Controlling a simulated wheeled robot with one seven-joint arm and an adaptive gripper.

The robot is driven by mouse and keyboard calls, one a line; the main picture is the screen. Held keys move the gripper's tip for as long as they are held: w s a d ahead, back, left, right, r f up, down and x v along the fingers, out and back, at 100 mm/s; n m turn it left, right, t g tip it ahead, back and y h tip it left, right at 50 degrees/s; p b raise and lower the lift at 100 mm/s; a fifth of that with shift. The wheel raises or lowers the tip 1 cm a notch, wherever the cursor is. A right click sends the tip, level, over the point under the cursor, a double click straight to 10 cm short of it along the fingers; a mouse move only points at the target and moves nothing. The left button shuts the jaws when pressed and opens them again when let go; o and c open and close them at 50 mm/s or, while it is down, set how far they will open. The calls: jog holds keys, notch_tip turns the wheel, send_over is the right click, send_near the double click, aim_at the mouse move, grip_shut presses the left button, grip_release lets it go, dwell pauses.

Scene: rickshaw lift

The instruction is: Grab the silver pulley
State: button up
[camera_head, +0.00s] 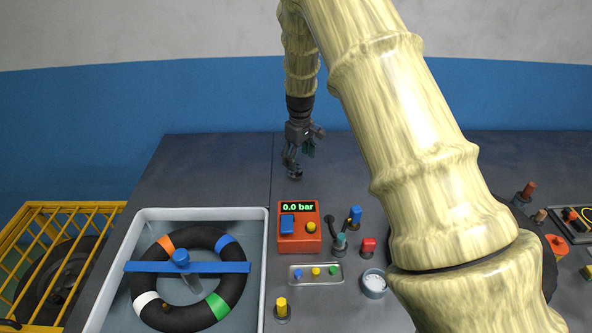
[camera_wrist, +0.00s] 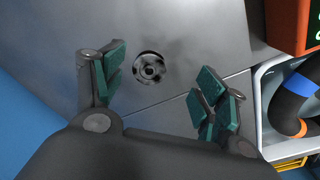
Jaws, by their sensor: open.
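In the head view my gripper (camera_head: 299,156) hangs low over the back of the table. There the pulley cannot be told clearly from the dark fingers.
A red gauge box (camera_head: 299,239) reading 0.0 bar stands in front of my gripper. A light tub (camera_head: 259,262) with a striped tyre stands at front left, beside a yellow cage (camera_head: 18,247). The table around my gripper is mostly clear. My arm hides much of the right side.

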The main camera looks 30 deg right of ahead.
aim_at(297, 171)
jog(key=shift+w+f, duration=0.1)
jog(key=shift+f, duration=0.2)
jog(key=shift+g, duration=0.3)
jog(key=w+f, duration=0.1)
jog(key=f, duration=0.1)
jog(key=w+f+p, duration=0.1)
jog(key=w+f, duration=0.1)
jog(key=w+f+p, duration=0.1)
jog(key=f, duration=0.1)
jog(key=shift+w+d+f, duration=0.1)
jog(key=shift+w+f, duration=0.05)
jog(key=shift+f, duration=0.35)
jog(key=shift+s+r, duration=0.25)
jog(key=shift+s, duration=0.35)
jog(key=shift+s+r, duration=0.55)
jog(key=shift+s, duration=0.15)
jog(key=shift+c, duration=0.8)
jog(key=shift+s+r, duration=0.15)
jog(key=shift+r, duration=0.1)
jog(key=c, duration=0.3)
jog(key=shift+w+f, duration=0.85)
jog(key=shift+f, duration=0.05)
jog(key=c, duration=0.8)
jog(key=shift+s+r, duration=0.2)
jog(key=shift+s, duration=0.15)
jog(key=shift+w, duration=0.15)
